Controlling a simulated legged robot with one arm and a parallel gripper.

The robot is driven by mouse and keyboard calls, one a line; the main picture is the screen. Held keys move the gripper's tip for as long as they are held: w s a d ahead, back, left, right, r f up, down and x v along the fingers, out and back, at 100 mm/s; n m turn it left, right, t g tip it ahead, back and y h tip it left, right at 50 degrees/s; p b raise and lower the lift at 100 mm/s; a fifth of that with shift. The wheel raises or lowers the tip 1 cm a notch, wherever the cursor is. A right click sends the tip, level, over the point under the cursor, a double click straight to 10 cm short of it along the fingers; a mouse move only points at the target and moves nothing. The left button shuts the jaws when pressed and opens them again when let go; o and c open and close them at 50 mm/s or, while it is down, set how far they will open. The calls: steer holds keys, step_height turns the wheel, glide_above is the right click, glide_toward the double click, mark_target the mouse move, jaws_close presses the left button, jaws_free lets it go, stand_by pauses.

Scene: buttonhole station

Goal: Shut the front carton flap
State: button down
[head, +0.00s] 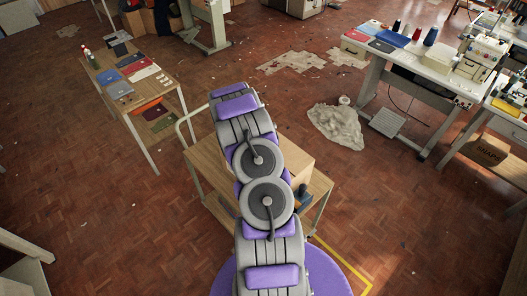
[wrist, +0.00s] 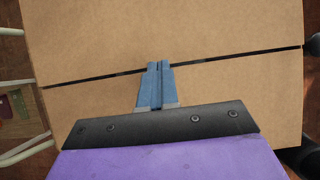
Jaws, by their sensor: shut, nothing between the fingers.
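The cardboard carton (head: 299,163) stands on a wooden-topped cart, mostly hidden behind my arm in the head view. In the wrist view its top fills most of the picture. One flap (wrist: 150,32) lies on the upper side and another flap (wrist: 80,110) on the lower side, with a thin dark slit between them. Both look roughly flat; I cannot tell whether either is slightly raised. My gripper (wrist: 157,66) is shut and empty, its blue fingertips over the slit. Whether they touch the cardboard is unclear. In the head view the gripper is hidden behind my arm.
The cart (head: 205,168) has a pale rail (head: 193,116) at its left and a small dark item (head: 302,190) at its right. A table with folded cloths (head: 137,75) stands left, sewing tables (head: 420,60) right. A crumpled cloth (head: 337,125) lies on the floor.

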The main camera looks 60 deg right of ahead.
steer(key=shift+s+a+f, duration=0.15)
steer(key=shift+d+r+p, duration=0.25)
steer(key=shift+r+p, duration=0.25)
steer(key=shift+r, duration=0.2)
steer(key=v, duration=1.7)
steer(key=shift+d, duration=0.2)
